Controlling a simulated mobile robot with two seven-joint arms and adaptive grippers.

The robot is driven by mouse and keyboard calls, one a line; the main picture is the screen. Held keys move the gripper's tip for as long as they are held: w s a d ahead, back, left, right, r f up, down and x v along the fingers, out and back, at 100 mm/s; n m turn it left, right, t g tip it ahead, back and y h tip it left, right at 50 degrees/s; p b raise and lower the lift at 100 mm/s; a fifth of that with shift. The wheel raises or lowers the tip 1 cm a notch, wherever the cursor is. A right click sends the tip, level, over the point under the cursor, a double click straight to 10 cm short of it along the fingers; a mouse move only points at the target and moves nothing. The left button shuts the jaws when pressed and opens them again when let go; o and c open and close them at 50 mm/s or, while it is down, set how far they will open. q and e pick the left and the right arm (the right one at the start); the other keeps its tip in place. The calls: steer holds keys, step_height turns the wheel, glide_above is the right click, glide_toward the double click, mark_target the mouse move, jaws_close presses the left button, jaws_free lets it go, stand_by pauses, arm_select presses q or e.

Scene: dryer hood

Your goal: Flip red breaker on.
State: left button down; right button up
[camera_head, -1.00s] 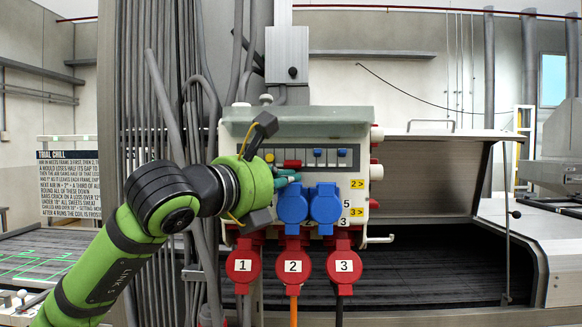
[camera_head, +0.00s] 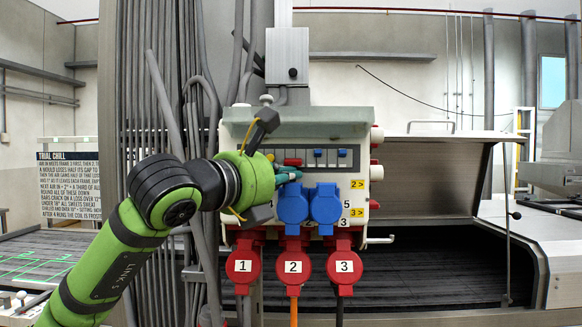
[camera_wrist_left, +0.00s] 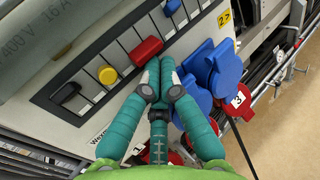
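The red breaker (camera_head: 292,162) sits in the breaker row of the wall-mounted power box (camera_head: 340,195). It shows larger in the left wrist view (camera_wrist_left: 146,50), between a yellow switch and blue ones. My left gripper (camera_head: 297,174) is in front of the box, just below the red breaker. In the left wrist view its teal fingers (camera_wrist_left: 160,63) are together with nothing seen between them. Their tips are right at the lower edge of the red breaker; whether they touch it I cannot tell. My right gripper is in neither view.
A yellow switch (camera_wrist_left: 107,74) and a black one (camera_wrist_left: 68,92) are left of the red breaker, with a blue switch (camera_wrist_left: 172,7) to its right. Two blue socket covers (camera_head: 293,205) stick out below the fingers. Red plugs (camera_head: 293,265) with cables hang underneath.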

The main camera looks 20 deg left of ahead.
arm_select(q)
steer(key=shift+r, duration=0.65)
steer(key=b+v, duration=0.3)
steer(key=v, duration=0.4)
steer(key=shift+f+b, duration=0.3)
steer(key=shift+b, duration=0.05)
